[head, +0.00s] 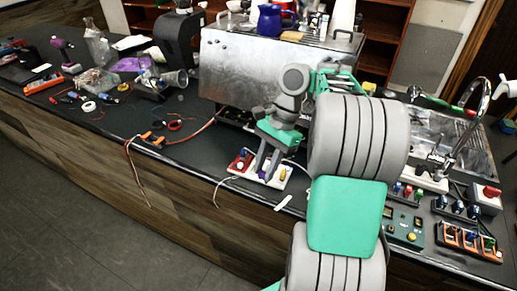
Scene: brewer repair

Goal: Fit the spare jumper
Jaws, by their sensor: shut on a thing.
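My gripper (265,167) points down over a white terminal board (243,172) near the counter's front edge, below the steel brewer (245,60). Its fingers are close together on a small purple-ended piece (262,176), which I take to be the jumper; the fingers hide most of it. I cannot tell whether the piece touches the board. A red plug (240,163) stands on the board to the left of the fingers and a yellow plug (282,174) to the right. A pale lead (222,183) runs from the board's left side over the counter edge.
My arm covers the counter's middle right. At right are a green control panel (405,229), an orange plug board (470,241), a red button box (487,197) and a sink (440,120). Loose tools and wires clutter the far left.

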